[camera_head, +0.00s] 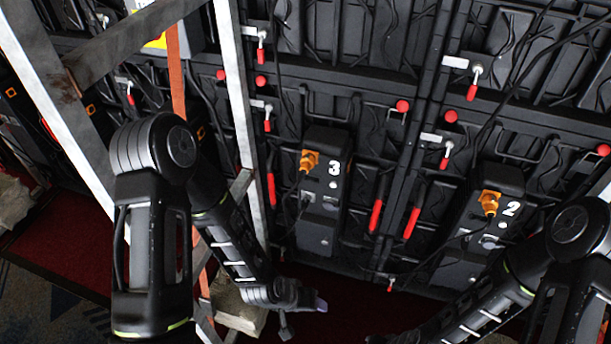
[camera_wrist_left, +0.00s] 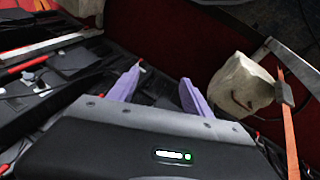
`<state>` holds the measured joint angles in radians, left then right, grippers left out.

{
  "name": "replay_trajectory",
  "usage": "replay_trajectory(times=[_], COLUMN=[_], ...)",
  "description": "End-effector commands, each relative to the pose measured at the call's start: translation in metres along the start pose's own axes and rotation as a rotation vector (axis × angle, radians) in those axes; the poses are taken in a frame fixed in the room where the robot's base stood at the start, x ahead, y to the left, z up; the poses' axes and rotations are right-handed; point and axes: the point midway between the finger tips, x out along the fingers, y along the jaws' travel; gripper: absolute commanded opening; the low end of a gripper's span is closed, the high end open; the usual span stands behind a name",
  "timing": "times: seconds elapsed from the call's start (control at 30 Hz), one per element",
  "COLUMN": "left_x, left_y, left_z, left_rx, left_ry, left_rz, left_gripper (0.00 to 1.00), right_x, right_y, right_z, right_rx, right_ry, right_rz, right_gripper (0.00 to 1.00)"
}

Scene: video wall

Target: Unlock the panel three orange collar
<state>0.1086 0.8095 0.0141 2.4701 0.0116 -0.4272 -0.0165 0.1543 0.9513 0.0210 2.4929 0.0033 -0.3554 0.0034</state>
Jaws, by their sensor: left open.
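The panel three box (camera_head: 322,190) is black with a white "3" and stands upright on the wall. Its orange collar (camera_head: 309,161) sits at the upper left of its face, with a black cable near it. My left gripper (camera_head: 318,305) is low, below the box and well apart from the collar. Its purple fingers (camera_wrist_left: 160,92) are spread with nothing between them in the left wrist view. The collar cannot be made out there. My right arm (camera_head: 485,310) comes in at the lower right; only a dark part of its hand shows at the bottom edge, its fingertips hidden.
A similar box (camera_head: 487,215) marked "2" with an orange collar (camera_head: 489,203) is to the right. A metal frame (camera_head: 238,90) stands at the left, close to my left arm. A pale block (camera_head: 238,311) lies by its foot. Red-handled latches and loose cables cover the wall.

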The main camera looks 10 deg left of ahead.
Motion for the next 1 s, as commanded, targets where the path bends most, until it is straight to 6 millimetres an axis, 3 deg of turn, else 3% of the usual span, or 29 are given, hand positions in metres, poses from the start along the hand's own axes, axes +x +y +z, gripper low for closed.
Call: replay_trajectory(times=[0.03, 0.2, 0.33, 0.4, 0.5, 0.6, 0.73, 1.0], left_x=[0.026, 0.038, 0.02, 0.001, -0.031, -0.063, -0.094, -0.113], left_y=[-0.011, -0.018, -0.016, -0.015, -0.012, -0.009, -0.007, -0.004], left_z=[-0.025, -0.126, -0.194, -0.224, -0.254, -0.272, -0.282, -0.286], left_rx=[0.017, 0.082, 0.126, 0.144, 0.162, 0.172, 0.177, 0.179], left_ry=[0.085, 0.402, 0.662, 0.799, 0.972, 1.111, 1.221, 1.266], left_rz=[0.0, 0.009, 0.023, 0.033, 0.047, 0.059, 0.071, 0.075], left_gripper=[0.58, 0.58, 0.58, 0.58, 0.58, 0.58, 0.58, 0.58], right_x=[0.037, 0.11, 0.166, 0.194, 0.227, 0.251, 0.267, 0.268], right_y=[0.015, 0.044, 0.067, 0.078, 0.092, 0.102, 0.108, 0.109], right_z=[-0.001, -0.004, -0.007, -0.009, -0.011, -0.013, -0.014, -0.015], right_rx=[0.002, 0.005, 0.007, 0.008, 0.009, 0.01, 0.011, 0.011], right_ry=[0.002, 0.01, 0.017, 0.021, 0.026, 0.03, 0.033, 0.034], right_rz=[0.001, 0.002, 0.004, 0.004, 0.005, 0.006, 0.006, 0.006], right_gripper=[0.36, 0.36, 0.36, 0.36, 0.36, 0.36, 0.36, 0.36])
